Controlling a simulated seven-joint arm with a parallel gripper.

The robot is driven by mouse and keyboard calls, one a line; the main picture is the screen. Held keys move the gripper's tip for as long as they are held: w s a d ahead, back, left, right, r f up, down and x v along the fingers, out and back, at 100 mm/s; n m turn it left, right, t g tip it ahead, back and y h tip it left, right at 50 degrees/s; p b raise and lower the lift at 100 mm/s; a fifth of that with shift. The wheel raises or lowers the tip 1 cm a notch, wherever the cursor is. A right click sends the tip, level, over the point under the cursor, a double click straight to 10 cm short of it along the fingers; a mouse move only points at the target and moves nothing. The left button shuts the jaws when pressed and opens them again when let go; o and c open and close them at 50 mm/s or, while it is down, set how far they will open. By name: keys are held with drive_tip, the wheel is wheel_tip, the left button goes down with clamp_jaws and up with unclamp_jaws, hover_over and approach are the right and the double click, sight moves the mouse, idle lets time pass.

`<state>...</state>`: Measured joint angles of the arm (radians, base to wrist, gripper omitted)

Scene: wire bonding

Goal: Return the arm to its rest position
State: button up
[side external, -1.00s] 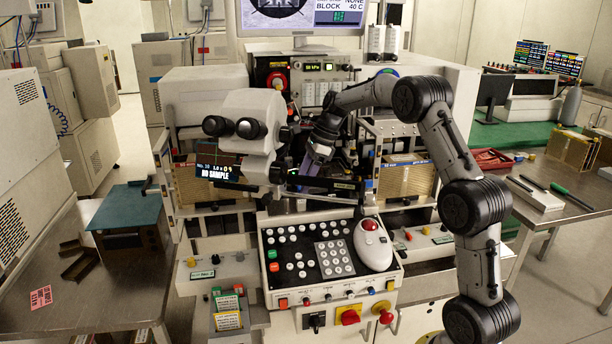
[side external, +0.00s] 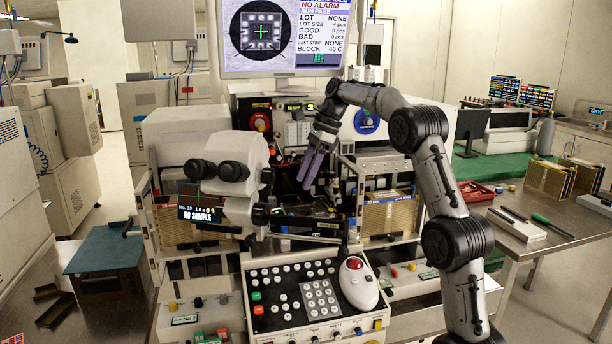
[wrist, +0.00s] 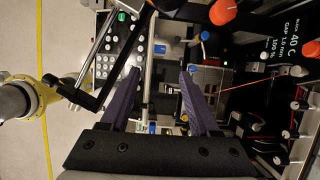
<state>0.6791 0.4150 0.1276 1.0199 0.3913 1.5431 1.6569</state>
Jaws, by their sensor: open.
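My gripper (side external: 311,172) hangs fingers-down above the middle of the bonding machine in the side external view, to the right of the white microscope head (side external: 228,160). In the wrist view, its two purple fingers (wrist: 158,98) stand well apart with nothing between them. My arm arches up from the lower right and bends over toward the machine. The fingers look clear of the work area below. The exact gap to the machine parts is hard to judge.
The control panel (side external: 275,318) with buttons and a white mouse (side external: 357,283) is in front. A gold magazine (side external: 390,216) stands right of the gripper. The monitor (side external: 285,40) is behind. A red tray (side external: 474,192) lies on the right table.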

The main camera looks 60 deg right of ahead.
idle(0.4)
drive_tip(key=s+a+r+n+h, duration=0.1)
drive_tip(key=s+a+n, duration=0.5)
drive_tip(key=a, duration=0.3)
drive_tip(key=s+a+r+n+h, duration=0.1)
drive_tip(key=s+a+r+n, duration=0.1)
drive_tip(key=s+a+n, duration=0.45)
drive_tip(key=s+a+f+n+t, duration=0.1)
drive_tip(key=s+a+f+n, duration=0.3)
drive_tip(key=s+n, duration=0.3)
drive_tip(key=s+a+f+n+t+h, duration=0.1)
drive_tip(key=s+a+f+n, duration=0.4)
drive_tip(key=s+f+n, duration=0.1)
drive_tip(key=shift+s+n, duration=0.65)
drive_tip(key=shift+s, duration=0.2)
drive_tip(key=shift+r, duration=0.1)
drive_tip(key=shift+c, duration=0.3)
